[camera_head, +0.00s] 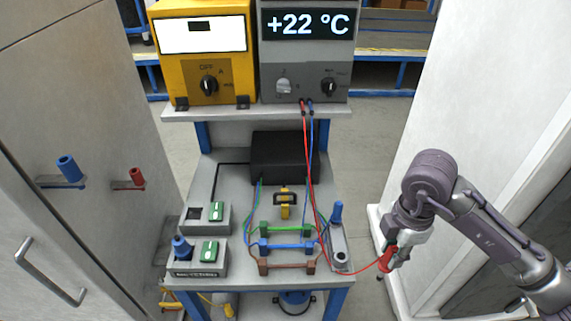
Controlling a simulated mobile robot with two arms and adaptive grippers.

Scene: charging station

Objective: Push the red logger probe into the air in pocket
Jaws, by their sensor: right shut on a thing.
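My right gripper (394,238) is shut on the red logger probe (388,259), to the right of the bench and in front of the white cabinet. A red lead runs from the probe back to the grey meter (305,50), which reads +22 °C. I cannot read any label that tells which is the air in pocket. My left gripper is not in view.
The bench (235,170) carries a grey holder (339,245) with a blue probe (336,212) upright in it and an open hole at its front. Green, blue and brown bars, a black box (279,157) and switch boxes (201,257) crowd it. The floor gap at left is narrow.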

